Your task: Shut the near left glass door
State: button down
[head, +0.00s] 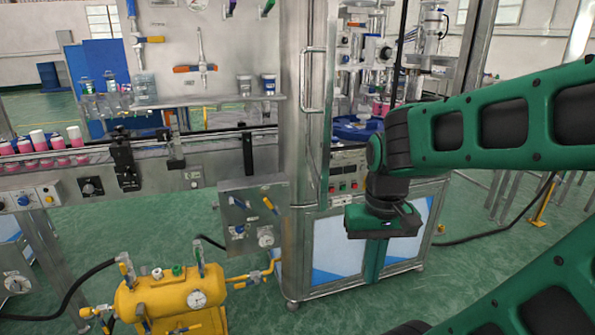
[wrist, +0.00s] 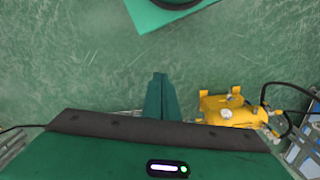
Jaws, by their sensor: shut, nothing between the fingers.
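The near left door (head: 297,150) shows in the head view as a tall, narrow metal-framed panel with a long vertical handle (head: 304,82), at the front left of the machine cabinet. It is seen at a steep angle, and I cannot tell exactly how far it stands open. My gripper (head: 374,272) hangs pointing down in front of the cabinet's lower panels, right of and below the handle, apart from the door. Its green fingers are together and empty; they also show in the wrist view (wrist: 160,85) over the floor. The door is not recognisable in the wrist view.
A yellow tank (head: 172,300) with gauges and a hose stands on the floor at lower left, also in the wrist view (wrist: 229,112). A conveyor with pink-and-white cans (head: 40,141) runs left of the cabinet. A control box (head: 254,215) hangs beside it. Green floor is open in front.

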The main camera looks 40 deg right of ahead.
jog(key=shift+d, duration=0.1)
jog(key=w+a+r+n+t+h, duration=0.1)
jog(key=w+a+r+n+t, duration=0.15)
jog(key=w, duration=0.65)
jog(key=w+a+r+n+t+h, duration=0.1)
jog(key=w+a+r+n+t, duration=0.2)
jog(key=w, duration=0.6)
jog(key=w+r+m+g+h, duration=0.4)
jog(key=w+r+m+h, duration=0.25)
jog(key=w+r, duration=0.5)
jog(key=s+d+f, duration=0.2)
jog(key=d+f, duration=0.5)
jog(key=d, duration=0.2)
jog(key=shift+f+y, duration=0.15)
jog(key=shift+y, duration=0.3)
